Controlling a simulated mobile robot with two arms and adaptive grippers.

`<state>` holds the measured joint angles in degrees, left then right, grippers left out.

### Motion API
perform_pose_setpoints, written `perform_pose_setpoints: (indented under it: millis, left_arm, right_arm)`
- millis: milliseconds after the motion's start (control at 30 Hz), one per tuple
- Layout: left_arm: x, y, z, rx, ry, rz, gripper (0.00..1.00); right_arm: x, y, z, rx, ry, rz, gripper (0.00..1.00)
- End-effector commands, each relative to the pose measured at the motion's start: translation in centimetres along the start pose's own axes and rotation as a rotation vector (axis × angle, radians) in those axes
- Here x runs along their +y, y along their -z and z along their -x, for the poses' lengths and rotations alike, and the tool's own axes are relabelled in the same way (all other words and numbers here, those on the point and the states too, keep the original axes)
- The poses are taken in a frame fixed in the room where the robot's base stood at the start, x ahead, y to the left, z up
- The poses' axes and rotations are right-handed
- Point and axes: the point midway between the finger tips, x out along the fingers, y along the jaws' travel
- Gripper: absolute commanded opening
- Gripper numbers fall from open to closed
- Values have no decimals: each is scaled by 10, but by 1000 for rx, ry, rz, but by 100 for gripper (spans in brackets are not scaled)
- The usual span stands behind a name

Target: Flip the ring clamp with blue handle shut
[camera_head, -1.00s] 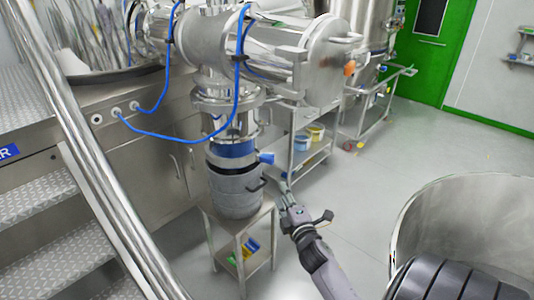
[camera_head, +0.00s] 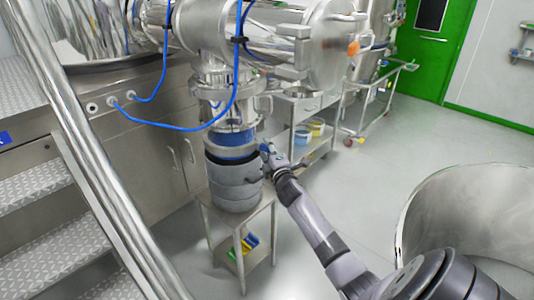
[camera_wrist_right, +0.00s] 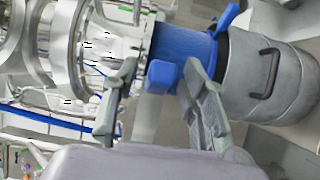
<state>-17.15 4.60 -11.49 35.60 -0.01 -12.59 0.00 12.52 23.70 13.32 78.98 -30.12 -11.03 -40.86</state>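The blue ring clamp (camera_head: 230,139) sits around the joint between the steel outlet above and the grey drum (camera_head: 235,185) below. In the right wrist view the clamp (camera_wrist_right: 187,42) shows as a broad blue band, with a blue block-like handle end (camera_wrist_right: 160,76) pointing at my gripper. A blue lever (camera_wrist_right: 229,17) also sticks out at its upper right. My right gripper (camera_head: 270,153) is at the clamp's right side and partly hides the handle. In the right wrist view its two fingers (camera_wrist_right: 158,92) are apart, with the handle end between or just beyond them; contact is unclear. My left gripper is not in view.
The drum stands on a small steel stand (camera_head: 242,222) with a lower shelf. A blue hose (camera_head: 180,125) loops in front of the outlet. A steel handrail (camera_head: 95,165) crosses the left. A large steel vessel (camera_head: 440,200) stands at the right front. Open floor lies between.

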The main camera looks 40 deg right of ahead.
Motion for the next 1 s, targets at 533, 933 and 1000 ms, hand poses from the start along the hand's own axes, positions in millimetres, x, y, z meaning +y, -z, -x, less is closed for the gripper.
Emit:
perform_pose_setpoints:
  millis: [533, 933, 1000]
  left_arm:
    - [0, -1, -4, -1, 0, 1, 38]
    - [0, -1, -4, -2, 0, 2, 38]
    - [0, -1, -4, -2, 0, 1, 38]
  right_arm:
    - [1, 0, -10, 0, 0, 0, 33]
    - [1, 0, -10, 0, -1, 0, 6]
    - [1, 0, -10, 0, -1, 0, 1]
